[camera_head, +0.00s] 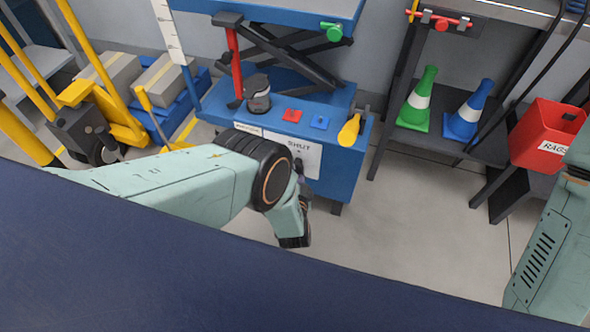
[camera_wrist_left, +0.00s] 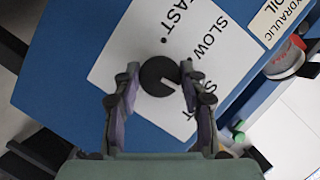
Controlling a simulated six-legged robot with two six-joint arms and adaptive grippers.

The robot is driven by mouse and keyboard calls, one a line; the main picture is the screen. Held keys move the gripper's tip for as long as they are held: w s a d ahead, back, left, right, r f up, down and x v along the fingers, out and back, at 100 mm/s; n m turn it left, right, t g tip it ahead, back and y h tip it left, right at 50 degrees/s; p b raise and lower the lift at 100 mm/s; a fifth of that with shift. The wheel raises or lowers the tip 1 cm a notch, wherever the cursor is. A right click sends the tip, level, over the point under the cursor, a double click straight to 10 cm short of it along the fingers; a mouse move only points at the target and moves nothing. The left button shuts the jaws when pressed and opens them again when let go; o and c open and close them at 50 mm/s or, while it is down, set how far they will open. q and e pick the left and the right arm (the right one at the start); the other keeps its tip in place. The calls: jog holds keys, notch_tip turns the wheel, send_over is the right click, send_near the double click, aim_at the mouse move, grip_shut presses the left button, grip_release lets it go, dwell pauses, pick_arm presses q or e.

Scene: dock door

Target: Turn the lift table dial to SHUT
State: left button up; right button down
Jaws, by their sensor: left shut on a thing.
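The blue lift table (camera_head: 335,180) stands ahead of me, with a white dial plate on its front (camera_head: 306,158) that reads SHUT. In the left wrist view the plate (camera_wrist_left: 205,62) shows FAST, SLOW and a third label partly covered by a finger. The round black dial (camera_wrist_left: 158,70) sits on the plate, with a pale mark on its lower right edge. My left gripper (camera_wrist_left: 160,88) has its two fingers on either side of the dial and is shut on it. In the head view my left gripper (camera_head: 303,186) is at the plate, partly hidden by my arm. My right gripper is out of view.
On the lift table's ledge are a dark can (camera_head: 258,95), red (camera_head: 291,115) and blue (camera_head: 319,122) pieces and a yellow-handled item (camera_head: 349,130).

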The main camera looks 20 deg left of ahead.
pick_arm(q)
jog(key=shift+m+y, duration=0.3)
jog(key=shift+m, duration=0.1)
dwell(0.4)
jog(key=o, duration=1.1)
jog(key=v, duration=0.7)
jog(key=shift+s+d, duration=0.1)
jog(key=shift+s, duration=0.15)
